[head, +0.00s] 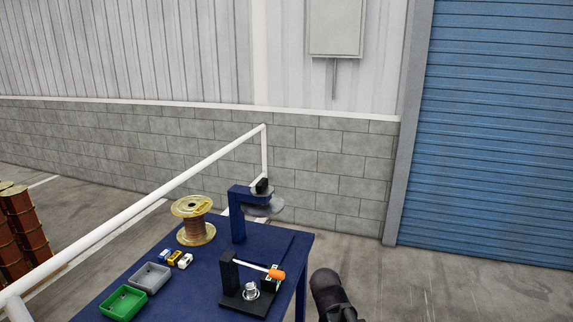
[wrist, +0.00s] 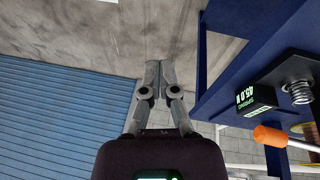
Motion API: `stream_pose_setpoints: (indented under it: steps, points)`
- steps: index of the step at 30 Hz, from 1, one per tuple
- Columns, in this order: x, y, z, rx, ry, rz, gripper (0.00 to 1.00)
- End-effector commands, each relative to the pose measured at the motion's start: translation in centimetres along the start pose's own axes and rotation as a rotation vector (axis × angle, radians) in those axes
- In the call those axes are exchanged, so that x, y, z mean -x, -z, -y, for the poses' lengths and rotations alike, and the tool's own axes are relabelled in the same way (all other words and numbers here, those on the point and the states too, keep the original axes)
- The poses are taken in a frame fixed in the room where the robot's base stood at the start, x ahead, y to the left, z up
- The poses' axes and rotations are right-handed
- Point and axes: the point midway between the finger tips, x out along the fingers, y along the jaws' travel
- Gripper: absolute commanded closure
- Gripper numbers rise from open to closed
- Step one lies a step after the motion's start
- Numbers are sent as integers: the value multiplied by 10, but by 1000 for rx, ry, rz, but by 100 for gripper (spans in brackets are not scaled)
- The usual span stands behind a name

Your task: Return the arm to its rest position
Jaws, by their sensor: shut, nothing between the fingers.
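My gripper (wrist: 158,66) shows in the wrist view with its two grey fingers together, shut and empty. It is in free air beside the blue table (wrist: 225,90), clear of its edge. In the head view, a dark part of my arm rises at the bottom, just right of the table (head: 180,278); the fingers cannot be made out there.
On the table stand a spring tester with an orange-handled lever (head: 277,274), a copper wire spool (head: 195,222), a green bin (head: 123,303), a grey bin (head: 150,277) and a blue post (head: 238,215). A white rail (head: 150,205) runs behind. The floor at right is clear.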

Motion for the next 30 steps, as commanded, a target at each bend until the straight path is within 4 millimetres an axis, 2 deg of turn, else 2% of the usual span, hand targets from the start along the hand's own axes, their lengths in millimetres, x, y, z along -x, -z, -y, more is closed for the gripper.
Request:
stream_pose_setpoints:
  steps: [1, 4, 12, 30]
  points:
    - [-10, -9, -9, 13, 19, 38, 100]
    - [-19, -23, -22, 53, 70, 107, 100]
    - [-29, -46, -39, 133, 178, 207, 100]
    - [-29, -49, -41, 146, 194, 219, 100]
